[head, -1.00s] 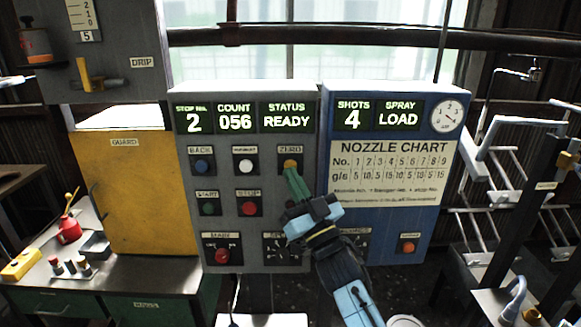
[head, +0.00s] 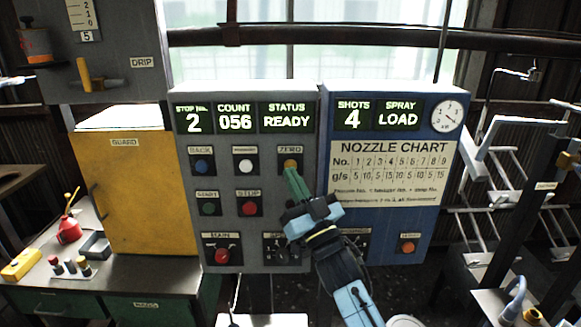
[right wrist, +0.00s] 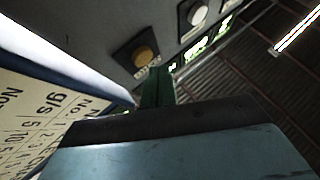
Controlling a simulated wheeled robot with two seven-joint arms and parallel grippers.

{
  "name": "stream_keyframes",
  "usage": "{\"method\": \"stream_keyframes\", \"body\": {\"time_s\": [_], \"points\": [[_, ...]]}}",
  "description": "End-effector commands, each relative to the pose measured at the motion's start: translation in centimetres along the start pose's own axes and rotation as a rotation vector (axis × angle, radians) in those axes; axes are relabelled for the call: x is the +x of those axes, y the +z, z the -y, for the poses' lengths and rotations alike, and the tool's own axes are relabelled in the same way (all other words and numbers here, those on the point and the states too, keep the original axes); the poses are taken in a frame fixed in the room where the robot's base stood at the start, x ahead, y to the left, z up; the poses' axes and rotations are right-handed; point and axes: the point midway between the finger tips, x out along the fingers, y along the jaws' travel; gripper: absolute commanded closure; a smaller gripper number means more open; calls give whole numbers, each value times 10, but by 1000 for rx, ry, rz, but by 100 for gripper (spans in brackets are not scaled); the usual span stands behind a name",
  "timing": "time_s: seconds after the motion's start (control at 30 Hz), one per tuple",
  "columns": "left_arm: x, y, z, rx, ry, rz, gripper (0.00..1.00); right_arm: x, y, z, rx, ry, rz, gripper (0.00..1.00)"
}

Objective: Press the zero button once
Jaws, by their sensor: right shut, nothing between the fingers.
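The zero button (head: 290,164) is an orange-yellow round button on a dark square plate, under the ZERO label at the upper right of the grey control panel (head: 225,257). The COUNT display (head: 235,118) reads 056. My right gripper (head: 290,172) is shut and empty, with its green fingertips just below the button in the head view. In the right wrist view the button (right wrist: 144,56) shows just beyond the green fingers (right wrist: 157,88). I cannot tell whether the tips touch it. My left gripper is out of view.
Neighbouring buttons are a white one (head: 246,166), blue BACK (head: 202,166), green START (head: 208,208) and red STOP (head: 249,208). A blue nozzle-chart panel (head: 385,238) stands to the right. A yellow guard (head: 140,190) and workbench are left; hanger racks (head: 500,190) are right.

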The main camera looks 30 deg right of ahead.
Motion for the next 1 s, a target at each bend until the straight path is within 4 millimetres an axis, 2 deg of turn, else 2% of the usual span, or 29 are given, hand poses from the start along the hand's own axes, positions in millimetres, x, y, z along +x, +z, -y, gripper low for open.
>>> {"method": "stream_keyframes", "body": {"time_s": [1.0], "points": [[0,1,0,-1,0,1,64,6,4,-4,0,0,0,100]]}}
